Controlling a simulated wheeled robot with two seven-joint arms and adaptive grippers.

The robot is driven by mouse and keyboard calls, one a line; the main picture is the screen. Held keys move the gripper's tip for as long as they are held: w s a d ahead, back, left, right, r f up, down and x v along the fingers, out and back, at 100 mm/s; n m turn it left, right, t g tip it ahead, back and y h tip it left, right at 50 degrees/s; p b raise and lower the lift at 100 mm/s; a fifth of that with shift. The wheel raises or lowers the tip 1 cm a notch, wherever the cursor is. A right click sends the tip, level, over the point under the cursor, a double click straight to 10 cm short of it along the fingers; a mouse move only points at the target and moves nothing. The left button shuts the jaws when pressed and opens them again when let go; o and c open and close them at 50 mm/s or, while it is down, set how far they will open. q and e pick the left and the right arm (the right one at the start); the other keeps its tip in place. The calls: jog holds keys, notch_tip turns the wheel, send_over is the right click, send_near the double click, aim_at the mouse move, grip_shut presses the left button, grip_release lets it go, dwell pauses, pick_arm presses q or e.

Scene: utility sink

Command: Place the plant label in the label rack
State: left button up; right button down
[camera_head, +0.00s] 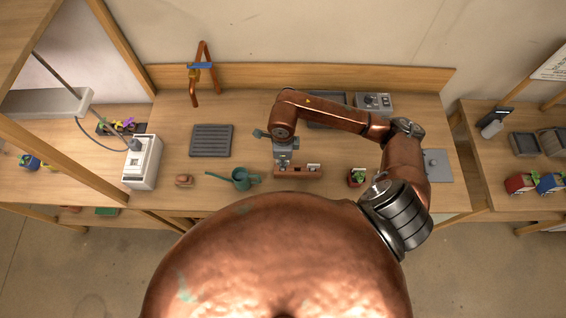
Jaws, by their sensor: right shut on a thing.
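The label rack (299,173) is a low reddish-brown block near the front middle of the workbench. Small pale labels stand at it, one near its right end. My right gripper (284,161) points down over the rack's left part and is shut. The plant label in its jaws is small and mostly hidden by the fingers; I cannot tell whether it touches the rack. My left gripper is not in view.
A green watering can (241,178) stands close left of the rack, and a small potted plant (357,177) stands to its right. A dark ribbed tray (211,140) and a white box (143,162) lie farther left. A grey plate (437,165) lies right of my arm.

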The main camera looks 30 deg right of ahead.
jog(key=shift+w+f, duration=0.15)
jog(key=shift+f, duration=0.1)
notch_tip(320, 180, down, 3)
jog(key=shift+w+d+f+p, duration=0.15)
jog(key=shift+f+p, duration=0.05)
jog(key=shift+p, duration=0.5)
jog(key=shift+f, duration=0.1)
jog(key=shift+f, duration=0.1)
jog(key=c, duration=2.1)
grip_release()
